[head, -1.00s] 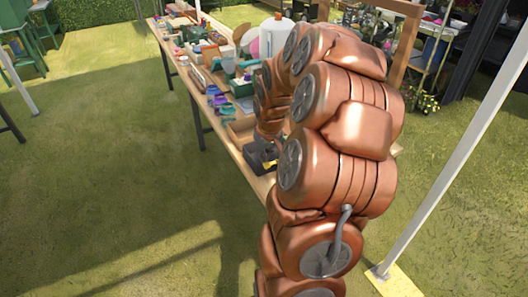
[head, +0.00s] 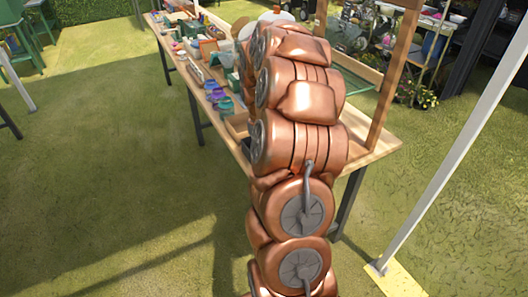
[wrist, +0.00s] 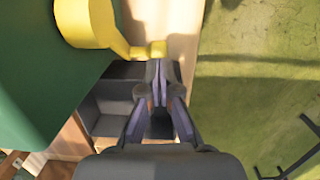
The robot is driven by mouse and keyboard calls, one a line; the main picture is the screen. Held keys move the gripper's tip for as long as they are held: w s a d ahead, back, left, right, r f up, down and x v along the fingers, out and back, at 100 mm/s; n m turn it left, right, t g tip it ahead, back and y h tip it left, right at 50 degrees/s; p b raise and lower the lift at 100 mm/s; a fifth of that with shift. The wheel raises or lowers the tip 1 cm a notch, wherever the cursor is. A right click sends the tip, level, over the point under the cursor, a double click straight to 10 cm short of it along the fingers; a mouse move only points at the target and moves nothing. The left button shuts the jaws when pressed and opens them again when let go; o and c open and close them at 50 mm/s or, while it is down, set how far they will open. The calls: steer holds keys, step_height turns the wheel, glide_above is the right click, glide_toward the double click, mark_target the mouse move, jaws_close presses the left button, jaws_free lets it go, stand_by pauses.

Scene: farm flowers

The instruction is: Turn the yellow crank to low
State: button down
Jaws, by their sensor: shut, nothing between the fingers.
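The yellow crank (wrist: 90,22) shows at the top of the wrist view. Its round hub sits on a green surface (wrist: 40,80), and a short arm runs right to a small knob (wrist: 157,49). My gripper (wrist: 156,70) is shut and empty, with its fingertips just below the knob in the picture. I cannot tell whether they touch it. In the head view my arm hides the gripper and the crank. No mark for low is readable.
A dark grey open bin (wrist: 102,118) lies beside and below the fingers. The wooden table (head: 372,146) carries boxes and small colourful items toward its far end. A wooden post (head: 397,75) stands right of my arm. Grass is clear left of the table.

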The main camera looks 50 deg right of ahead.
steer(key=shift+f+g+b, duration=0.3)
steer(key=shift+g+b, duration=0.05)
steer(key=shift+g, duration=0.05)
steer(key=shift+s+a, duration=0.1)
steer(key=shift+s, duration=0.05)
step_height(320, 180, up, 12)
steer(key=w, duration=0.2)
steer(key=shift+w+f, duration=0.15)
stand_by(0.5)
